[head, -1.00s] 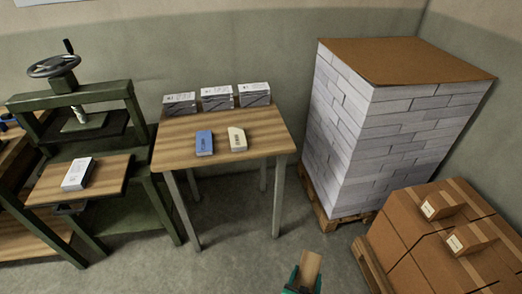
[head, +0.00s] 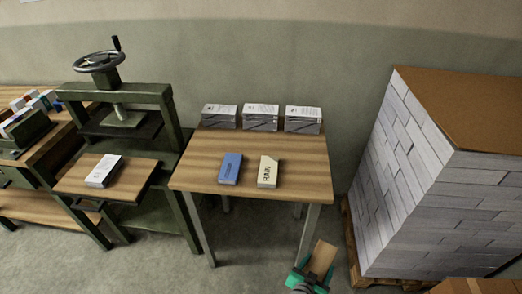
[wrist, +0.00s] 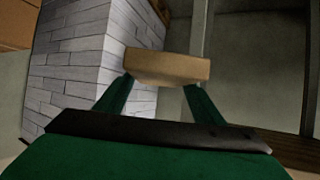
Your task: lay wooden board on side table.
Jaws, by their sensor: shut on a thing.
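My gripper (head: 309,277) is at the bottom of the head view, in front of and below the side table's right front corner. It is shut on the wooden board (head: 321,259), a small light-brown block. In the wrist view the board (wrist: 167,67) sits between the two green fingers (wrist: 155,95), clear of other things. The side table (head: 205,152) has a striped wood top and grey legs. On it lie a blue block (head: 230,168) and a cream block (head: 268,171) with lettering, near the front, and three grey-white stacks (head: 260,117) along the back.
A tall stack of white paper bundles (head: 420,170) on a pallet stands to the right. A green screw press (head: 120,120) stands to the left, with a white packet (head: 103,171) on its wooden board. The table top is bare at its front left and right edges.

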